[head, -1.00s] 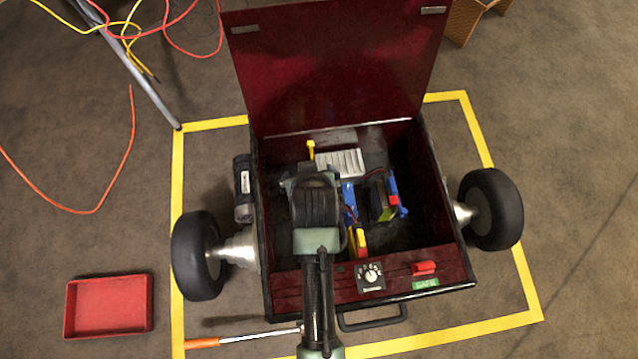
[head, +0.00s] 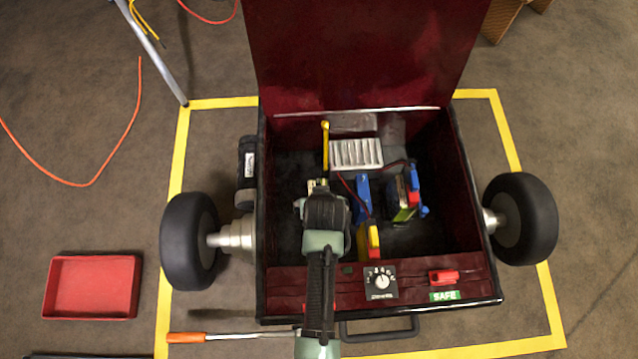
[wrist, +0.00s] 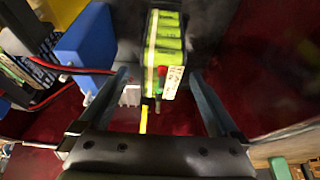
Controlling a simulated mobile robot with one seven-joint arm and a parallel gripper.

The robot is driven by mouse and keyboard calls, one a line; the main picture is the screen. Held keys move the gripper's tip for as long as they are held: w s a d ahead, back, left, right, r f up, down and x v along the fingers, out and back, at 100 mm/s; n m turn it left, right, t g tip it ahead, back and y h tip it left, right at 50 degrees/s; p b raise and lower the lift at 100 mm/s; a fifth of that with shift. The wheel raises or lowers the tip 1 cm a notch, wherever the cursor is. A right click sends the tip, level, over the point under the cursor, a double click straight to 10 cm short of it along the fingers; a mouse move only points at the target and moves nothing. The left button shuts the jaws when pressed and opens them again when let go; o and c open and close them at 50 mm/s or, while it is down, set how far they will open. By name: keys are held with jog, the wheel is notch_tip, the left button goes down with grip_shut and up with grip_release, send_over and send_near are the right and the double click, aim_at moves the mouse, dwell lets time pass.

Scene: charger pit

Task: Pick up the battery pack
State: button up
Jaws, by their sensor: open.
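The battery pack (wrist: 165,48) is a block of green cells with a white and red end, seen upper middle in the wrist view. In the head view only a small pale part (head: 317,185) shows past my wrist; the rest is hidden. My gripper (wrist: 158,82) is open, with one finger to each side of the pack's line and visible gaps on both sides. I cannot tell how far above the pack the fingertips are. In the head view my gripper (head: 325,205) reaches down into the left part of the dark red open box (head: 285,285).
Right of my gripper stand a blue block (head: 362,188) with red wires and a green-and-blue unit (head: 404,200). A yellow rod (head: 325,145) and a grey finned block (head: 357,154) lie behind. The front panel has a knob (head: 380,282) and red switch (head: 444,276). A red tray (head: 93,287) is on the floor.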

jog(key=b+x, duration=0.4)
jog(key=x, duration=0.1)
jog(key=shift+f+b, duration=0.1)
jog(key=shift+b, duration=0.2)
jog(key=shift+c, duration=0.3)
grip_shut()
jog(key=shift+w+r, duration=0.15)
jog(key=shift+r, duration=0.1)
